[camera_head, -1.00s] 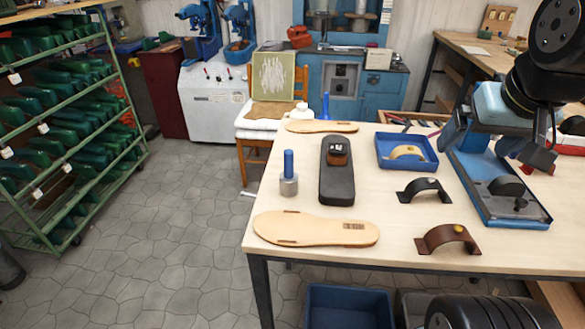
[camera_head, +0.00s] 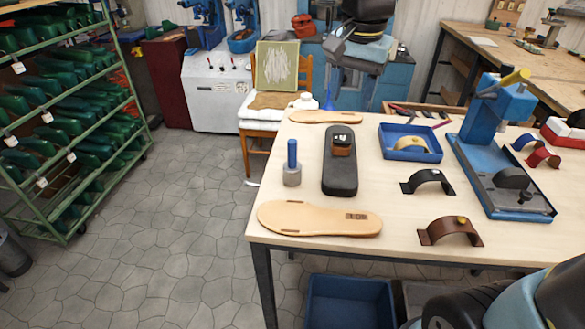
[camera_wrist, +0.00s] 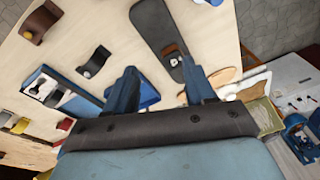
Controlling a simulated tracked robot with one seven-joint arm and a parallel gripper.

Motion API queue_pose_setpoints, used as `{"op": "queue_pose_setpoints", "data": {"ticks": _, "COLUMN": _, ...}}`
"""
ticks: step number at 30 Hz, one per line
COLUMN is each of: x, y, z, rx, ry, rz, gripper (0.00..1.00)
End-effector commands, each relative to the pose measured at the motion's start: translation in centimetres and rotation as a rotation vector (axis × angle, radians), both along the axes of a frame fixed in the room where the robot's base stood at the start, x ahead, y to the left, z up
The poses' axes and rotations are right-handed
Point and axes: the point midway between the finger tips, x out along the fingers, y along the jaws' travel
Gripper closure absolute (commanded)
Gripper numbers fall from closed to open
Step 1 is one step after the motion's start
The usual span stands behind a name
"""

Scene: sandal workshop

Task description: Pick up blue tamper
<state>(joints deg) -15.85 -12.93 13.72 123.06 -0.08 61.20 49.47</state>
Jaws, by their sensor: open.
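The blue tamper (camera_head: 292,165) stands upright on the table, a blue handle on a grey metal base, left of the dark sandal-shaped block. In the head view my gripper (camera_head: 364,60) is raised beyond the table's far edge, to the right of and well apart from the tamper. In the wrist view its two fingers (camera_wrist: 160,88) are spread with nothing between them. The dark block (camera_head: 340,165) also shows in the wrist view (camera_wrist: 158,25). A small bluish bit at the wrist view's top edge may be the tamper; I cannot tell.
Light insoles (camera_head: 318,218) lie in front of and behind the tamper. A blue tray (camera_head: 432,156), a black arch (camera_head: 428,181), a brown arch (camera_head: 450,232) and a blue press (camera_head: 500,150) stand to the right. A chair (camera_head: 262,148) is behind the table's left corner.

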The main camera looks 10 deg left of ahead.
Motion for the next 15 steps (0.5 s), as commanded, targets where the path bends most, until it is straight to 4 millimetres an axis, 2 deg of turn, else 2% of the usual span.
{"op": "queue_pose_setpoints", "data": {"ticks": 1, "x": 0.3, "y": 1.9, "z": -0.5, "rx": -0.001, "ry": 0.028, "rz": -0.013, "gripper": 0.46}}
{"op": "queue_pose_setpoints", "data": {"ticks": 3, "x": 0.6, "y": 4.3, "z": -1.0, "rx": -0.001, "ry": 0.059, "rz": -0.044, "gripper": 0.46}}
{"op": "queue_pose_setpoints", "data": {"ticks": 7, "x": 0.7, "y": 8.0, "z": -1.9, "rx": -0.004, "ry": 0.108, "rz": -0.095, "gripper": 0.46}}
{"op": "queue_pose_setpoints", "data": {"ticks": 12, "x": 0.6, "y": 10.9, "z": -2.7, "rx": -0.01, "ry": 0.146, "rz": -0.139, "gripper": 0.46}}
{"op": "queue_pose_setpoints", "data": {"ticks": 15, "x": 0.5, "y": 11.5, "z": -3.1, "rx": -0.012, "ry": 0.155, "rz": -0.151, "gripper": 0.46}}
